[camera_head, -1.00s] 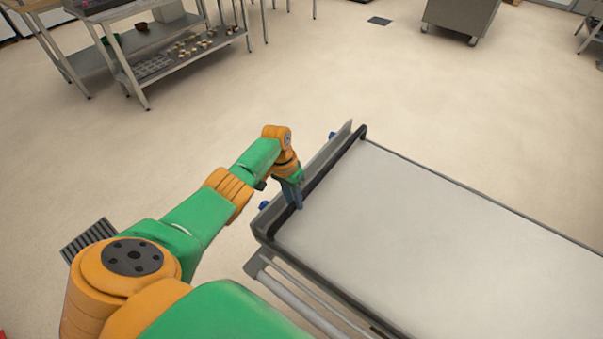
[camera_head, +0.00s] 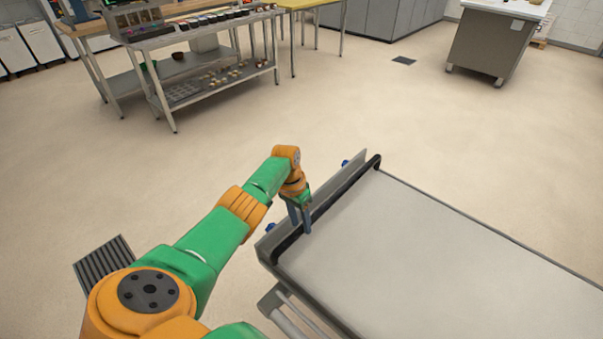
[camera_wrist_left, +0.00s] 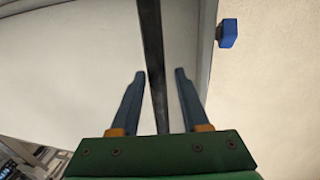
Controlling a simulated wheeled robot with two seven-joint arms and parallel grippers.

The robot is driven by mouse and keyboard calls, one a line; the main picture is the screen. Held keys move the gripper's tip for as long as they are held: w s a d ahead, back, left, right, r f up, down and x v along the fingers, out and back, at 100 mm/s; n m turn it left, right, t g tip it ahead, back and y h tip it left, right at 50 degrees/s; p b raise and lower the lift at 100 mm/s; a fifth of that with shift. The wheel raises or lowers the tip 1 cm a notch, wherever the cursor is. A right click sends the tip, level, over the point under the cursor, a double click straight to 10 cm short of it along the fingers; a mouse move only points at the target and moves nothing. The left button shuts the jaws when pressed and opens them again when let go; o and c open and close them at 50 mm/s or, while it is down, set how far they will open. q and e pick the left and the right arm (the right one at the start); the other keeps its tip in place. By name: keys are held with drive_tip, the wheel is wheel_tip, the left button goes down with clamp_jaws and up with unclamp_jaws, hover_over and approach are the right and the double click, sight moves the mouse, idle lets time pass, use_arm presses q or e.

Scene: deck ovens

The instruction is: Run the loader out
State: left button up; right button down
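The loader (camera_head: 450,255) is a long flat pale bed with a grey frame at lower right in the head view. A black bar (camera_head: 340,200) runs along its near-left end, beside an upright grey end plate (camera_head: 330,197). My left gripper (camera_head: 302,220) points down at this bar. In the left wrist view the bar (camera_wrist_left: 152,50) passes between the two blue-grey fingers, with a gap on each side, so the left gripper (camera_wrist_left: 159,74) is open around it. My right gripper is not in view.
A blue knob (camera_wrist_left: 227,33) sticks out beyond the end plate. A steel shelf table (camera_head: 205,55) with small items stands at back left, and a steel cabinet (camera_head: 493,42) at back right. The floor (camera_head: 370,115) between them and the loader is clear.

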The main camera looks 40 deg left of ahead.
use_arm(q)
drive_tip(key=shift+o, duration=0.4)
drive_tip(key=shift+a+f, duration=0.15)
wheel_tip(320, 180, up, 7)
drive_tip(key=a+p, duration=0.1)
drive_tip(key=shift+a, duration=0.2)
drive_tip(key=shift+f, duration=0.1)
